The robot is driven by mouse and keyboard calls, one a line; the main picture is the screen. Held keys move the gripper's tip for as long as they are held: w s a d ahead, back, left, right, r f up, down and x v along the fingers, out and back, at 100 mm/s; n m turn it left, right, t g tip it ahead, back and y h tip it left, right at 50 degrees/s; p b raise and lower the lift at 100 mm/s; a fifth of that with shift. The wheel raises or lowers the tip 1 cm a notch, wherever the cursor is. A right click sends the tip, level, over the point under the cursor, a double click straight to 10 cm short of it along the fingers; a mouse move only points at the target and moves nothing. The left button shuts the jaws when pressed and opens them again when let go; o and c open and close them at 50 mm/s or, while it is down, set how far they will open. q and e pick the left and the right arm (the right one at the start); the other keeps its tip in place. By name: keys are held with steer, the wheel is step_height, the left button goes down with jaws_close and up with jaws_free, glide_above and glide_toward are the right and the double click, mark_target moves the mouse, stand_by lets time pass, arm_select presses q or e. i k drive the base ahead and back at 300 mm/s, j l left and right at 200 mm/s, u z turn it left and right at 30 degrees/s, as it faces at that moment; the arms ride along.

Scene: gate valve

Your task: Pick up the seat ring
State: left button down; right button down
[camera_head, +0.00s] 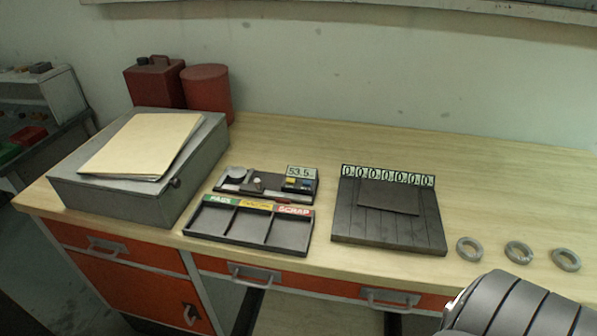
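Three small grey metal rings lie flat on the bench at the right: a left ring (469,248), a middle ring (518,252) and a right ring (566,260). They look alike, apart from one another, and I cannot tell which one the task means. Neither of my grippers shows in the head view. A dark ribbed rounded part at the bottom right corner, in front of the rings, looks like a link of my arm; its gripper is out of sight.
A dark slotted plate (345,222) with a row of number tags lies left of the rings. A gauge fixture (235,184) with a 53.5 display and a three-compartment sorting tray (224,230) are further left. A grey box (115,205) bears papers. Bare wood lies behind the rings.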

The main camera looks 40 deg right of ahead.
mark_target(479, 248)
steer(key=z, duration=2.75)
